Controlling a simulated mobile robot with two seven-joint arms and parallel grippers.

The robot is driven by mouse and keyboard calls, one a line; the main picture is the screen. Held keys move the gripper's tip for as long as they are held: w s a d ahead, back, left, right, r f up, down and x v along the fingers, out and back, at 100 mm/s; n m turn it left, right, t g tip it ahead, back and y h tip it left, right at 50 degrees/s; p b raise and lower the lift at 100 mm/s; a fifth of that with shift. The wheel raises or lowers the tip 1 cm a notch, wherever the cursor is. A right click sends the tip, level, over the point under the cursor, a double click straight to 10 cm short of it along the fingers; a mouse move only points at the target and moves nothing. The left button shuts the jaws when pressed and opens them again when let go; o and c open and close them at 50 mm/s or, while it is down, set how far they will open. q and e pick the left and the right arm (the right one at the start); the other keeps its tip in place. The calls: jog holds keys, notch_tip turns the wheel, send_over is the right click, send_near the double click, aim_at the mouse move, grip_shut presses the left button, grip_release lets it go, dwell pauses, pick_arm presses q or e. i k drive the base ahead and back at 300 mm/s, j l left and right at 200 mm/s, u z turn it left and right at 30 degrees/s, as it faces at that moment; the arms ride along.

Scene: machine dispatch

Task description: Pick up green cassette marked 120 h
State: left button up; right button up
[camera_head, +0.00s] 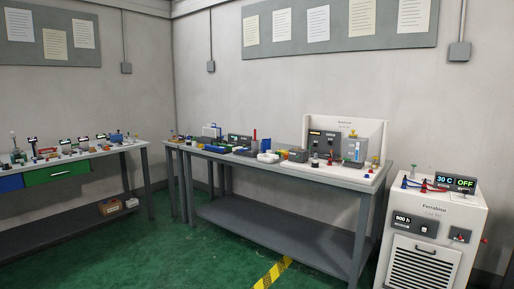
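I cannot make out a green cassette marked 120 h; the items on the benches are too small to read. The middle workbench (330,176) carries a crowded row of small devices and coloured parts, some of them greenish. The left workbench (128,146) carries more small items along its top. Neither of my grippers is in view.
A green drawer (57,173) hangs under the left bench. The green floor (190,250) is open, with a yellow-black stripe (272,273).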

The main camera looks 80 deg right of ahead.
aim_at(230, 147)
jog(key=z, duration=2.35)
jog(key=i+j+u, duration=0.1)
jog(key=i+u, duration=0.3)
jog(key=i, duration=2.35)
jog(key=i+z, duration=0.15)
jog(key=i, duration=0.25)
jog(key=i+j+z, duration=0.2)
jog(key=i, duration=0.2)
jog(key=i+j+z, duration=0.15)
jog(key=i, duration=0.3)
jog(key=i+j+z, duration=0.2)
jog(key=i, duration=0.15)
